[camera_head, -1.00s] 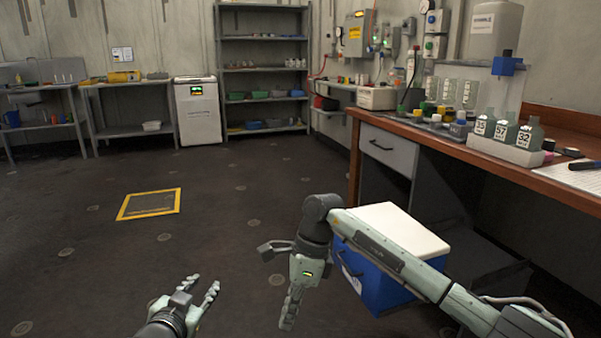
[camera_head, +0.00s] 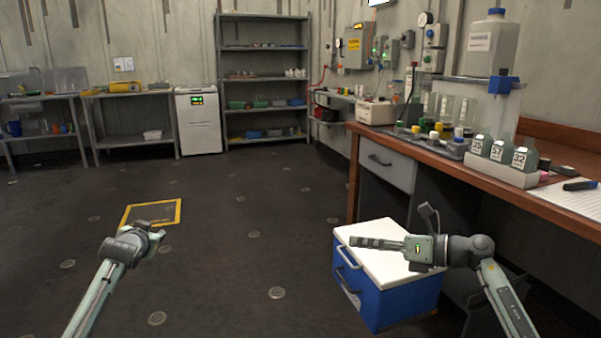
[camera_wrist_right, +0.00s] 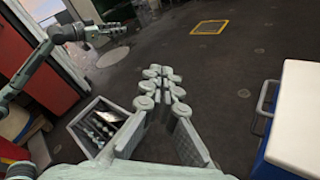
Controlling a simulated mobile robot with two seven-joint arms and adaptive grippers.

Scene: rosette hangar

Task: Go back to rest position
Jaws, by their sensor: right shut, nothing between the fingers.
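My left gripper (camera_head: 155,240) is in the lower left of the head view, above the dark floor and in front of the yellow floor square. It also shows in the right wrist view (camera_wrist_right: 108,29), at upper left; its jaw gap is not clear. My right gripper (camera_head: 366,243) is at the right of the head view, pointing left over the white lid of a blue cool box (camera_head: 400,301). Its fingers are together and empty; they show in the right wrist view (camera_wrist_right: 160,73) too. I cannot tell its height above the lid.
A wooden bench (camera_head: 455,152) with bottles and jars runs along the right, behind the cool box. The cool box also stands at the right of the wrist view (camera_wrist_right: 297,115). Shelving (camera_head: 264,75) and a white cabinet (camera_head: 198,122) stand at the back. The middle floor is clear.

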